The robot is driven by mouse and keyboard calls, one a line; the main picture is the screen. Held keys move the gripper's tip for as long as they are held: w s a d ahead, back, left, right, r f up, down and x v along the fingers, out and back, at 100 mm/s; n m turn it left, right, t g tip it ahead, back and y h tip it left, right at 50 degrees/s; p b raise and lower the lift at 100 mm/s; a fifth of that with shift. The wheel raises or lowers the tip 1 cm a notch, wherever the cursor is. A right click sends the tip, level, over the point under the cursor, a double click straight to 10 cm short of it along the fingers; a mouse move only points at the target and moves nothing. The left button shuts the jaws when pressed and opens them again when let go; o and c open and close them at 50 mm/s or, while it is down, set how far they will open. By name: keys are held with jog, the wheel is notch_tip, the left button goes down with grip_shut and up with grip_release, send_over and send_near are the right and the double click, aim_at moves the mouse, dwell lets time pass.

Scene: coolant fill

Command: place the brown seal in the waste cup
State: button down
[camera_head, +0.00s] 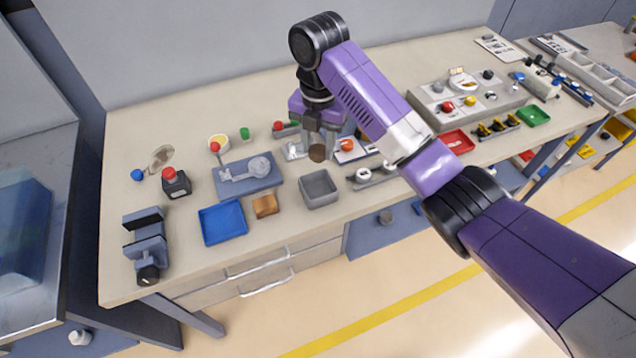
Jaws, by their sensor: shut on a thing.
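My gripper (320,143) is shut on the brown seal (317,153), a small dark brown round piece at its fingertips. It holds the seal above the bench, in the picture just above the grey open-topped square cup (319,189), which looks like the waste cup. The cup stands upright near the bench's front edge and seems empty. The seal is apart from the cup. The exact height of the gripper and its depth relative to the cup are hard to tell.
A grey fixture plate (249,173), a brown block (265,206) and a blue tray (223,222) lie left of the cup. A grey tool (371,176) lies to its right. Small parts stand behind. A vise (146,245) is at the bench's left end.

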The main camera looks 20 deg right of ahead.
notch_tip(320, 180, down, 9)
jog(key=b, duration=0.4)
jog(key=shift+f, duration=0.15)
jog(key=shift+f+p, duration=0.45)
jog(key=shift+f, duration=1.95)
jog(key=shift+f, duration=0.15)
jog(key=c, duration=1.2)
grip_release()
jog(key=shift+o, duration=0.2)
notch_tip(320, 180, up, 12)
jog(key=p, duration=0.3)
jog(key=shift+r, duration=0.2)
